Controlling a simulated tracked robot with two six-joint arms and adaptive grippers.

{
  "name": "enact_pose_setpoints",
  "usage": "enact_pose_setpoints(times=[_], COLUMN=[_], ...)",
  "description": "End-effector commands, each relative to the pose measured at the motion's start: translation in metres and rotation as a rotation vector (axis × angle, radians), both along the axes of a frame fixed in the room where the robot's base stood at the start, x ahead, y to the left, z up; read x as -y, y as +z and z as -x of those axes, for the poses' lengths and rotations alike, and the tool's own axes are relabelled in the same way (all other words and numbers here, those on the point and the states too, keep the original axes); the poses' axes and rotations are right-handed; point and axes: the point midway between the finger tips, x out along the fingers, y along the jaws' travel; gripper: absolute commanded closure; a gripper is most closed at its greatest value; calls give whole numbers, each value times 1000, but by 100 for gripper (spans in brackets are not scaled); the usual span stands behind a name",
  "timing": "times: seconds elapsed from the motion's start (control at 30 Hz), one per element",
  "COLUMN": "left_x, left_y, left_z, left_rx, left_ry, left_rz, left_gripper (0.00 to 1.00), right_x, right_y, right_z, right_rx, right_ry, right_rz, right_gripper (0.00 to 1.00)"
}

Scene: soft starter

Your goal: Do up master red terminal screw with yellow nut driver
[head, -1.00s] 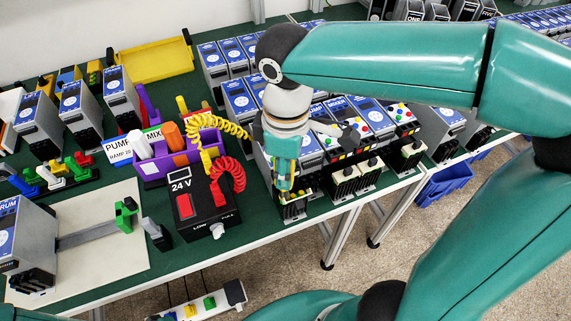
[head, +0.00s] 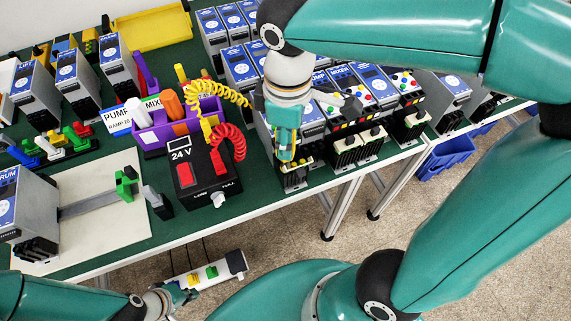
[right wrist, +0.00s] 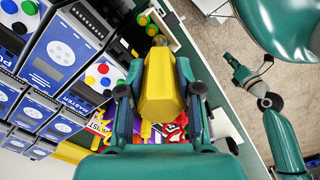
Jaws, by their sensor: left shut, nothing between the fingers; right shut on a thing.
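My right gripper (head: 286,142) is shut on the yellow nut driver, whose thick yellow handle (right wrist: 160,85) fills the space between the fingers in the right wrist view. It points down over the front of the leftmost soft starter in the front row, above a dark terminal block (head: 296,176). The MASTER lettering (right wrist: 72,104) shows on a unit in the right wrist view. The driver's tip and the red terminal screw are hidden, so I cannot tell whether they touch. My left gripper (head: 187,294) is shut and empty, beside a white strip low in front of the bench.
A black 24 V box (head: 205,178) with a coiled red lead stands left of my right gripper. A purple tray (head: 178,133) with tools is behind it. The white strip (head: 222,270) with coloured parts lies below the bench edge. More soft starters (head: 375,85) stand right.

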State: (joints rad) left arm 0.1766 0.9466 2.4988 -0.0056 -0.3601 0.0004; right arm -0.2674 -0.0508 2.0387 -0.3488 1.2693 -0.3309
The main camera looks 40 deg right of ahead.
Motion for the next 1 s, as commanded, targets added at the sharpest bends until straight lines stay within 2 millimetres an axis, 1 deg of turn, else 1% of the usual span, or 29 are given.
enact_pose_setpoints(times=[0.13, 0.3, 0.4, 0.5, 0.8, 0.87, 1.0], left_x=[0, 0, 0, 0, 0, 0, 0], left_y=[4, 9, 10, 10, 10, 12, 17], left_z=[0, 0, 0, 0, 0, 0, 0], left_rx=[0, 0, 0, 0, 0, 0, 0], left_ry=[0, 0, 0, 0, 0, 0, 0], left_rz=[0, 0, 0, 0, 0, 0, 0], left_gripper=[100, 100, 100, 100, 100, 100, 100], right_x=[0, 1, 1, 1, 1, 1, 1], right_y=[1, 2, 1, 0, 1, 1, 2], right_z=[0, -1, -1, -1, -1, -1, -2], right_rx=[0, 1, 0, 0, 0, 0, 0], right_ry=[98, 318, 403, 434, 455, 502, 680], right_rz=[0, 0, -1, -1, 0, -1, -1], right_gripper=[100, 100, 100, 100, 100, 100, 100])
